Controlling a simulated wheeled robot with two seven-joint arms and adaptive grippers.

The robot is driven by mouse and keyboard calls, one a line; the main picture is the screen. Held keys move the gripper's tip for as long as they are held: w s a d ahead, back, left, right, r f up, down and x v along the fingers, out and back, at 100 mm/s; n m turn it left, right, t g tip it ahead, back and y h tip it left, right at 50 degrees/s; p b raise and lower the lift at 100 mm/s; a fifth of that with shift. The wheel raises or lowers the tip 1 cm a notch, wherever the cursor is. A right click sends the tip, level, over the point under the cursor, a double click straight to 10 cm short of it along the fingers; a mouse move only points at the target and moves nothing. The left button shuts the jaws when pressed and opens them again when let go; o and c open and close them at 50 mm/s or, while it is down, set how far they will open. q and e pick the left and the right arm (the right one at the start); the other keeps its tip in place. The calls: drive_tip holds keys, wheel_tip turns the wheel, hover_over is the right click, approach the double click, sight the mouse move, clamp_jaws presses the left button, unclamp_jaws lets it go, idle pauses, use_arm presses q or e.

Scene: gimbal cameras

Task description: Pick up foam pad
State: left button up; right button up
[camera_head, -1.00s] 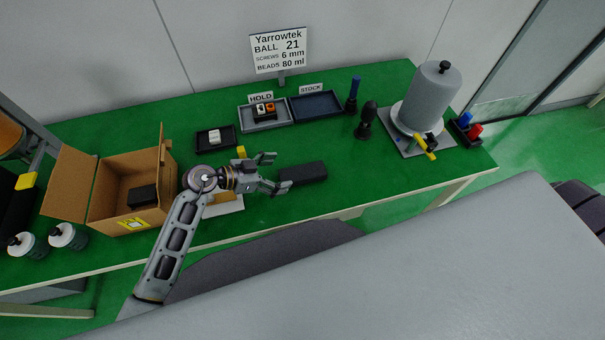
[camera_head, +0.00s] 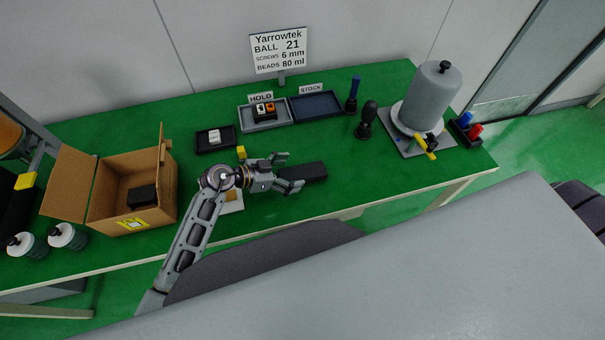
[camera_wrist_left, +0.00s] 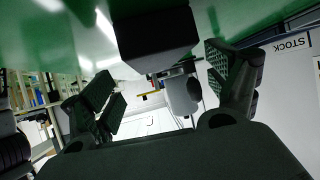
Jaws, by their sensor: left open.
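The foam pad (camera_head: 305,171) looks like a dark, flat block lying on the green table in the head view. My left gripper (camera_head: 294,171) is open, with its fingers at the pad's left end. In the left wrist view the dark block (camera_wrist_left: 155,38) shows ahead at the top, between the open fingers of the left gripper (camera_wrist_left: 165,85) and above their middle in the picture. I cannot tell whether the fingers touch it. Another dark block (camera_head: 142,196) lies inside the cardboard box. My right gripper is not in view.
An open cardboard box (camera_head: 118,214) stands left. Trays (camera_head: 316,116) labelled HOLD and STOCK sit at the back. A dark bulb-shaped tool (camera_head: 366,121) and a grey cylinder (camera_head: 432,96) on a stand are further right. The table right of the pad is clear.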

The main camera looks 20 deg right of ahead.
sight(302, 172)
use_arm(q)
drive_tip(key=shift+x, duration=1.85)
drive_tip(key=shift+s, duration=0.1)
drive_tip(key=shift+c, duration=0.4)
drive_tip(key=c, duration=1.1)
